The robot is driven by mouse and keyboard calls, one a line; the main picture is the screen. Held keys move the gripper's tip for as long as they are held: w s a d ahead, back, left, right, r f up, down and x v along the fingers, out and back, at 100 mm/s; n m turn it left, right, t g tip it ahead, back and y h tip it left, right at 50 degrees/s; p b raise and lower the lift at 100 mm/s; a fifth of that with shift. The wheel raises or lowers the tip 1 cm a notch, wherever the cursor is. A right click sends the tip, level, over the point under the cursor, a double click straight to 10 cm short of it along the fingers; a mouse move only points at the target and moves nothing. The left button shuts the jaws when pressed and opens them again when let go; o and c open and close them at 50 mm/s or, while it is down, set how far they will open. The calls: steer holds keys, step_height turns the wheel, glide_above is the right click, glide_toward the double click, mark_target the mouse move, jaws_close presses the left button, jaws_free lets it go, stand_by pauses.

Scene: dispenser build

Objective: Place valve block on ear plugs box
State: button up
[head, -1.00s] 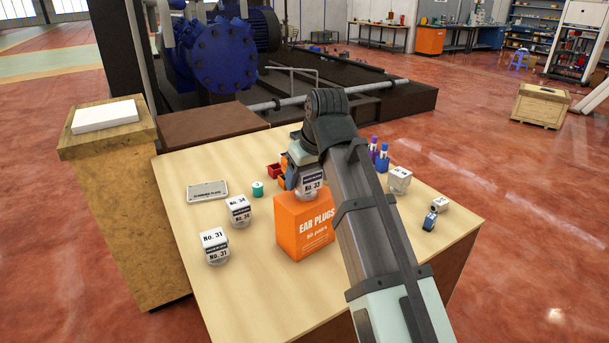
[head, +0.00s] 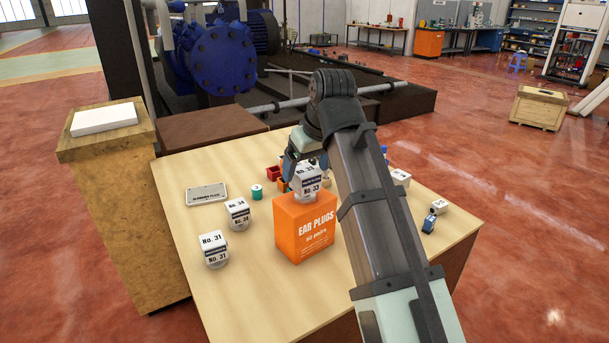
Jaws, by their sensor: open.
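The orange ear plugs box (head: 304,232) stands upright near the middle of the table. A white block labelled No. 33 (head: 307,185) with a rounded lower part sits on its top face, towards the back edge. My gripper (head: 293,172) is open, just above and behind the block's left side, partly hidden by the block and my arm. I cannot tell whether a finger still touches the block. Similar white blocks labelled No. 34 (head: 238,214) and No. 31 (head: 214,248) stand on the table to the left.
A grey plate (head: 206,194) and a teal cylinder (head: 257,192) lie at the back left. Red bins (head: 274,173) are behind the gripper. A white block (head: 400,178) and small parts (head: 430,222) are at the right. The table's front left is clear.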

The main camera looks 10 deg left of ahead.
steer(key=v, duration=0.7)
steer(key=shift+r, duration=0.25)
steer(key=shift+d, duration=0.1)
